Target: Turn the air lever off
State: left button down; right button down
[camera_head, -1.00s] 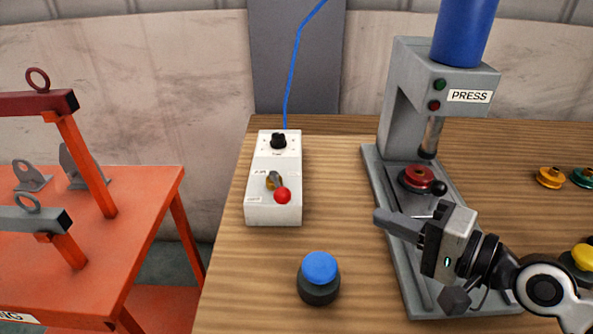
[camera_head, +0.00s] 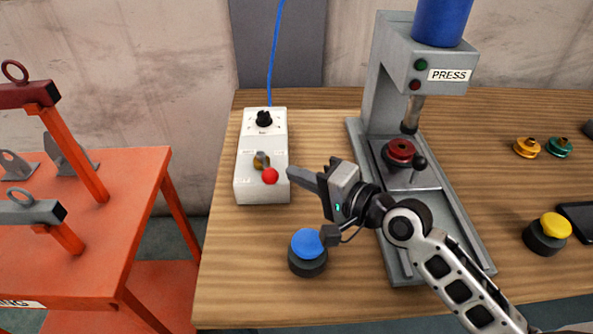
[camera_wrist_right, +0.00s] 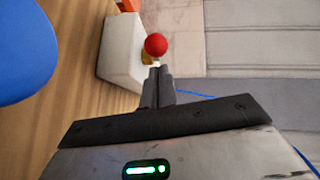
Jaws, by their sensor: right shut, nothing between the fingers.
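The air lever is a short brass-coloured lever with a red ball knob (camera_head: 270,175), on the front part of a white control box (camera_head: 262,190) on the wooden table. In the right wrist view the red knob (camera_wrist_right: 155,45) shows just beyond my fingertips, with the white box (camera_wrist_right: 122,50) behind it. My right gripper (camera_head: 291,173) is shut and empty, its fingertips pointing left at the knob with a small gap in the head view. In the right wrist view the fingers (camera_wrist_right: 159,70) are together. My left gripper is not in view.
A blue button (camera_head: 308,243) stands in front of the box, close to my right wrist. A grey press (camera_head: 400,60) stands behind my right arm. A black dial (camera_head: 264,119) tops the box. An orange table (camera_head: 110,240) is at left.

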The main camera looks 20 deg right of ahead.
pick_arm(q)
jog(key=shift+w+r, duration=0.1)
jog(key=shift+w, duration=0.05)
pick_arm(e)
jog(key=shift+w+a+f, duration=0.1)
jog(key=shift+a, duration=0.3)
pick_arm(q)
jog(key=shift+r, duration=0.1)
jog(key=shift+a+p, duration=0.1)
jog(key=shift+p, duration=0.6)
pick_arm(e)
jog(key=shift+s+a, duration=0.2)
jog(key=shift+a, duration=0.3)
